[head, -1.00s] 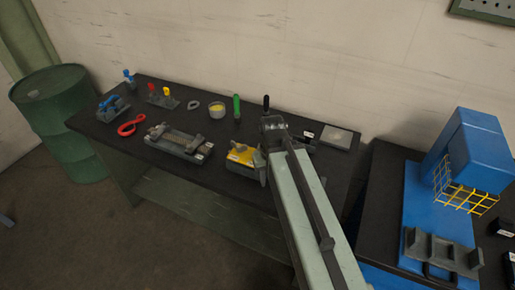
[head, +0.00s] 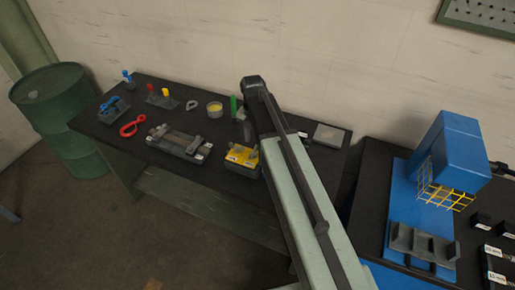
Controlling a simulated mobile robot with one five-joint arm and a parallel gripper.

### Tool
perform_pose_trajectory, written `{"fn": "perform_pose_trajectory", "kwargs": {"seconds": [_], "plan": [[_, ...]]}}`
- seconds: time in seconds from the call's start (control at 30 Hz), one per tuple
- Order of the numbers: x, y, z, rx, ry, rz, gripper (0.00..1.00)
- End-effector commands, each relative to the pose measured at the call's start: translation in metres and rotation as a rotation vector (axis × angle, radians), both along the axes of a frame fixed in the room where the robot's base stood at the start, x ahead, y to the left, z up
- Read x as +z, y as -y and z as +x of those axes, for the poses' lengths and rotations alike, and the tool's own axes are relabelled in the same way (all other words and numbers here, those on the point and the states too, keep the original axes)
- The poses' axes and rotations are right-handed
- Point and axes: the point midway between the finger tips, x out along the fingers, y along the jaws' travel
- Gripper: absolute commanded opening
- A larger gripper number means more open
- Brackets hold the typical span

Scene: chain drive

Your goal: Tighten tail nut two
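A grey fixture (head: 180,143) with raised blocks and rails lies on the dark bench, left of my arm. Tail nut two is too small to make out on it. My arm reaches up from the lower right, and its far end is above the back of the bench. My gripper (head: 247,130) seems to hang below that end, mostly hidden by the arm; its fingers and anything between them cannot be made out. A yellow-topped block (head: 241,157) sits just below and left of it. A green-handled tool (head: 233,105) stands close by on the left.
Red pliers (head: 133,125), blue clamp-like tools (head: 110,105), a grey ring (head: 191,105) and a cup with yellow contents (head: 215,109) are on the bench. A blue press (head: 447,155) with a yellow guard stands at right. A green drum (head: 65,115) is at left.

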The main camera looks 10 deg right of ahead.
Motion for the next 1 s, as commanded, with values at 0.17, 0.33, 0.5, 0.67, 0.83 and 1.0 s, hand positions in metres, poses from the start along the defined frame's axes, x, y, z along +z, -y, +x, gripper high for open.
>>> {"fn": "perform_pose_trajectory", "kwargs": {"seconds": [0.17,0.33,0.5,0.67,0.83,1.0], "plan": [[-0.011,0.0,0.0,-0.002,0.0,0.0,0.31],[-0.037,-0.001,-0.001,-0.003,0.0,0.0,0.31],[-0.068,-0.001,-0.001,-0.003,0.0,0.0,0.31],[-0.081,-0.001,-0.001,-0.003,0.0,0.0,0.31],[-0.079,-0.001,-0.001,-0.003,0.0,0.0,0.31],[-0.078,-0.001,-0.001,-0.002,0.0,0.0,0.09]]}}
